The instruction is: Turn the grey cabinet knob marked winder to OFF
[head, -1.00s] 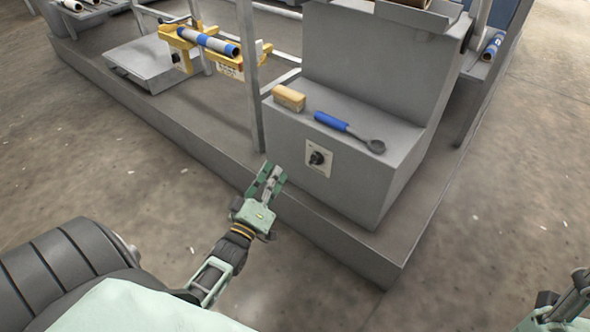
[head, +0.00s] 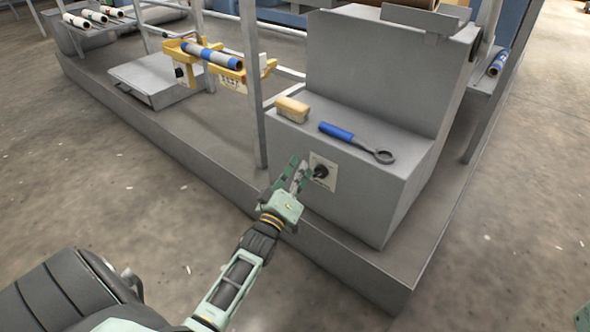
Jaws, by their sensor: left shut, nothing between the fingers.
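The grey cabinet (head: 365,205) stands on the raised platform. A small black knob (head: 320,171) sits on a pale square plate (head: 329,184) on the cabinet's front face. The lettering on the plate is too small to read. My left gripper (head: 298,168) is shut and empty, just left of the knob. Its fingertips overlap the plate's left edge in the head view; I cannot tell whether they touch the knob. A bit of my right arm (head: 582,317) shows at the lower right edge, but its gripper is out of view.
A tan block (head: 292,109) and a blue-handled tool (head: 357,141) lie on the cabinet's ledge. A grey post (head: 252,85) rises left of the cabinet. A yellow holder (head: 232,64) carries a blue and white roll (head: 212,55).

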